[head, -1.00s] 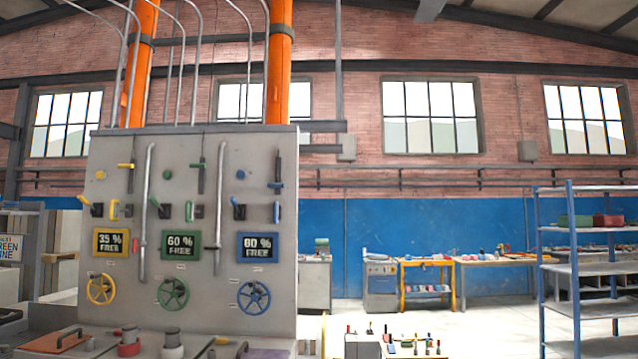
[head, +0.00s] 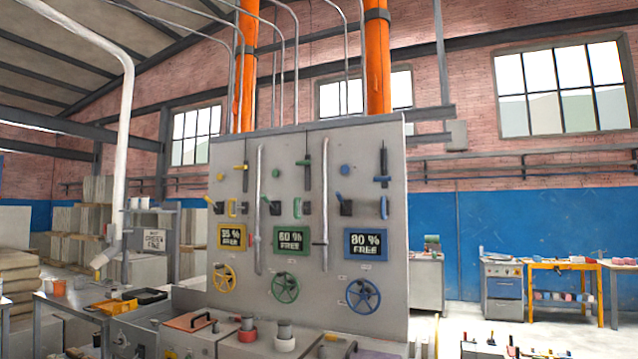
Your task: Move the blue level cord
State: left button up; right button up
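A grey upright panel (head: 300,215) stands in the middle of the head view with yellow, green and blue columns of controls. In the blue column, a short dark-blue crosswise handle (head: 382,179) sits low on a vertical dark slot. Below it are a blue lever switch (head: 343,205), a small blue grip (head: 384,207), a blue-framed display (head: 367,245) reading 80 % FREE, and a blue handwheel (head: 363,296). No part is plainly a cord, so I cannot tell which is the level cord. Neither of my grippers is in view.
A bench top with pots and a red-brown lidded plate (head: 190,321) juts out below the panel. A grey table (head: 75,309) with trays stands at left. An orange table (head: 565,268) is at the back right. Pale open floor shows at right.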

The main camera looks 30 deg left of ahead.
aim_at(376, 178)
jog(key=u, duration=0.55)
jog(key=i, duration=1.35)
jog(key=z, duration=0.6)
